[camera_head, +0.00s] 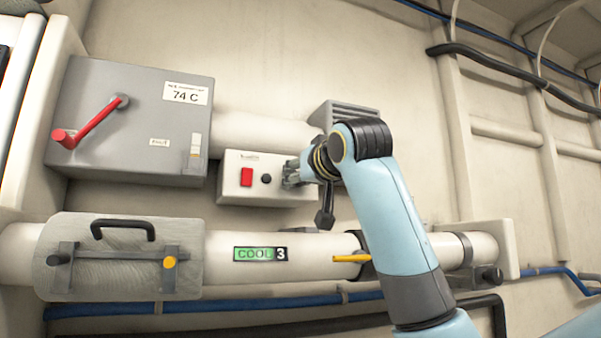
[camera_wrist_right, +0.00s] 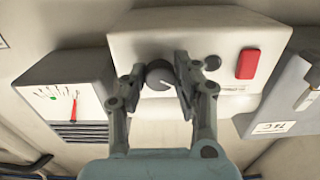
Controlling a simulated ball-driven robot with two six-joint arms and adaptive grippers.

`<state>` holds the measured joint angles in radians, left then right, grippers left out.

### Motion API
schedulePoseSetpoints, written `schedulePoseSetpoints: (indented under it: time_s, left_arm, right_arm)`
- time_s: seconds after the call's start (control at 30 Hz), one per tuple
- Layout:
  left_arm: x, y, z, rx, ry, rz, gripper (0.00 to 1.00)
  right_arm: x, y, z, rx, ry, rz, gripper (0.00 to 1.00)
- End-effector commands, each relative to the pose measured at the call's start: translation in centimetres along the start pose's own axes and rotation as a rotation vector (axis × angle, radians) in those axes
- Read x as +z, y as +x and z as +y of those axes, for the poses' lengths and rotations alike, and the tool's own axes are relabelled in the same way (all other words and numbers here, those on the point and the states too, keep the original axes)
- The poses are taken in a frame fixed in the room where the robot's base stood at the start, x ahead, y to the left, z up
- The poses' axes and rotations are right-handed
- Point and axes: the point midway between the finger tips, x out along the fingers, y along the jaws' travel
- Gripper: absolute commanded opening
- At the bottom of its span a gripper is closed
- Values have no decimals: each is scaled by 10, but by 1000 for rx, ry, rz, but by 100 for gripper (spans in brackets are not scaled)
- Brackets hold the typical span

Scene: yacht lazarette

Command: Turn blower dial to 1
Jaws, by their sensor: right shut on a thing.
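The blower box (camera_head: 232,188) is a pale panel on the wall with a red rectangular switch (camera_head: 247,177) and a small black button (camera_head: 266,179). My right gripper (camera_head: 292,173) is at the box's right end and covers the dial in the head view. In the right wrist view the dark round dial (camera_wrist_right: 158,75) sits between the fingers of my right gripper (camera_wrist_right: 160,76), which is shut on it. A light pointer mark shows on the dial. Its numbers cannot be read. The red switch is right of the dial there. My left gripper is not in view.
A gauge with a red needle (camera_wrist_right: 74,110) stands beside the box. A grey box (camera_head: 140,145) with a red lever (camera_head: 92,122) reads 74 C. A pipe below carries a label (camera_head: 260,254) reading COOL 3 and a yellow handle (camera_head: 350,258). A black-handled hatch (camera_head: 120,265) is lower left.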

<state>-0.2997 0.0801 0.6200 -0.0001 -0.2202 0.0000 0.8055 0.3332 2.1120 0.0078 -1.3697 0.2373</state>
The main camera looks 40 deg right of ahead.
Motion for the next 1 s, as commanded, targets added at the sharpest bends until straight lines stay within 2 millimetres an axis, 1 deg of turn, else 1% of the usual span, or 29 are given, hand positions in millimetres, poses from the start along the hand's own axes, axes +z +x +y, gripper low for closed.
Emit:
schedulePoseSetpoints:
  time_s: [0.53, 0.57, 0.73, 1.0]
  left_arm:
    - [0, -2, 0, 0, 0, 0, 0]
    - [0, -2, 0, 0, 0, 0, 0]
    - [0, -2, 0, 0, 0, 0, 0]
    - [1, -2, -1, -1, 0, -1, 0]
  right_arm:
    - [3, 0, 0, -1, -26, -8, 0]
    - [3, 0, 0, -1, -26, -8, 30]
    - [2, 0, 0, -1, -26, -5, 52]
    - [1, -1, 0, 0, -25, -2, 53]
